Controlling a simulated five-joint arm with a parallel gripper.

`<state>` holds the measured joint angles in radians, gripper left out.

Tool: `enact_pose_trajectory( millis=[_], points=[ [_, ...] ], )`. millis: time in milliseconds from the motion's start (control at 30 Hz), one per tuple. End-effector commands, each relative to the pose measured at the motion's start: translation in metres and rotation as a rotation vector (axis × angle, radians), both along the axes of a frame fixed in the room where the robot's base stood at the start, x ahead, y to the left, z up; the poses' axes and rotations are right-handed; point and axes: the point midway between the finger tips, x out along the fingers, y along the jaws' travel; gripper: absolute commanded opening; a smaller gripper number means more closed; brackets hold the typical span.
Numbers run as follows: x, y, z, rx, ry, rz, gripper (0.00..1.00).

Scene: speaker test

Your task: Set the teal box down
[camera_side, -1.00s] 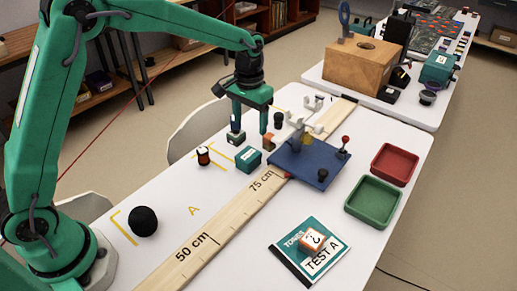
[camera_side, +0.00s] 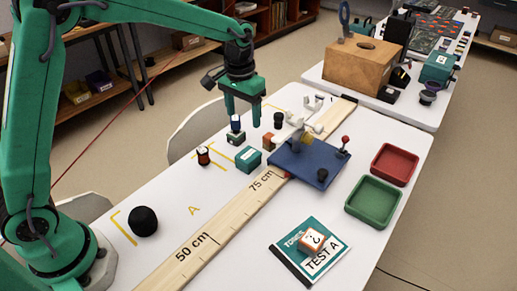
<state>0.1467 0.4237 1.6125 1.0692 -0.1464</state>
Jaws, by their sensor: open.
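The teal box (camera_side: 249,160) rests on the white table, beside the wooden ruler and near a yellow corner mark. It has a small white label on top. My gripper (camera_side: 242,117) is open, with its fingers pointing down. It hangs above and behind the teal box in the picture, apart from it, and holds nothing that I can see. A small dark block with a blue-topped piece (camera_side: 236,130) shows just below the left finger.
A wooden ruler (camera_side: 225,222) runs along the table. A blue platform (camera_side: 297,164) with a red-knobbed lever stands right of the teal box. Red (camera_side: 393,179) and green (camera_side: 384,217) trays lie farther right.

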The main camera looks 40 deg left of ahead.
Motion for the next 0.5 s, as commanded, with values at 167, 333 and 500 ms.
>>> enact_pose_trajectory(
  millis=[167, 333, 500],
  points=[
    [-0.026, 0.012, 0.032, -0.006, -0.054, 0.001, 0.67],
    [-0.056, 0.024, 0.059, -0.011, -0.109, 0.001, 0.67],
    [-0.088, 0.034, 0.079, -0.014, -0.162, 0.001, 0.67]
  ],
)
